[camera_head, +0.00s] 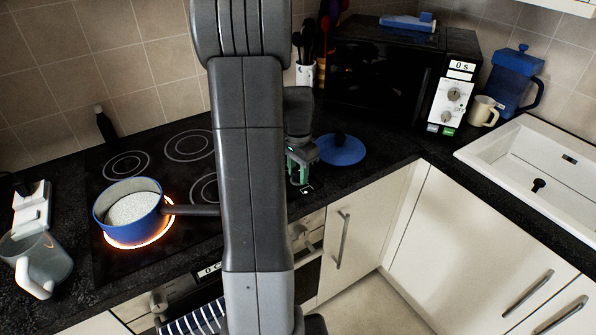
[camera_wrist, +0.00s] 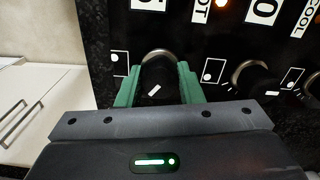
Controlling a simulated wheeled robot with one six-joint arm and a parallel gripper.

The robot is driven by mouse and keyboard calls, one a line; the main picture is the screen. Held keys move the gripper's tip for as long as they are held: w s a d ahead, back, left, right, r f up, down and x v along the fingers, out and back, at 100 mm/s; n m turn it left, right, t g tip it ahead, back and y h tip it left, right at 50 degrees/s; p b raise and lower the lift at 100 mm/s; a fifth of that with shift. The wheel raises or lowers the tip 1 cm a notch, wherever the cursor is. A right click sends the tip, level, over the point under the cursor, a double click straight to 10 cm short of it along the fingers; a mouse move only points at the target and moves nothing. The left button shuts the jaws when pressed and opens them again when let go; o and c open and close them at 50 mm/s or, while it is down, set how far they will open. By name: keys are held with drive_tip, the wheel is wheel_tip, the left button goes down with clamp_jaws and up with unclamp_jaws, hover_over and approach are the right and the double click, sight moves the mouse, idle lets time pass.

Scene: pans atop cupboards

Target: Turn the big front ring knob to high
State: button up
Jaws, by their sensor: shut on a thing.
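My gripper (camera_wrist: 159,88) is shut on a control knob (camera_wrist: 158,58) in the wrist view, its two green fingers on either side of it. The knob is dark with a metallic rim and a short white pointer mark, which slants. In the head view my gripper (camera_head: 302,160) is at the right end of the cooker, partly behind my arm, and the held knob cannot be made out. The hob (camera_head: 110,262) carries a blue pan (camera_head: 128,208) with pale contents on its front left ring (camera_head: 150,240), which glows orange. Another knob (camera_wrist: 248,75) stands beside the held one.
A blue round lid (camera_head: 342,150) lies on the counter near my gripper. A microwave (camera_head: 385,75) stands behind it. White cupboards (camera_head: 470,240) with bar handles are to the right. A striped towel (camera_head: 195,320) hangs at the oven front.

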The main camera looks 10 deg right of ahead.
sight(298, 171)
drive_tip(key=o, duration=1)
drive_tip(key=shift+c, duration=0.2)
drive_tip(key=shift+r, duration=0.1)
wheel_tip(298, 171, up, 14)
drive_tip(key=shift+f, duration=0.3)
wheel_tip(298, 171, down, 14)
drive_tip(key=shift+r, duration=0.15)
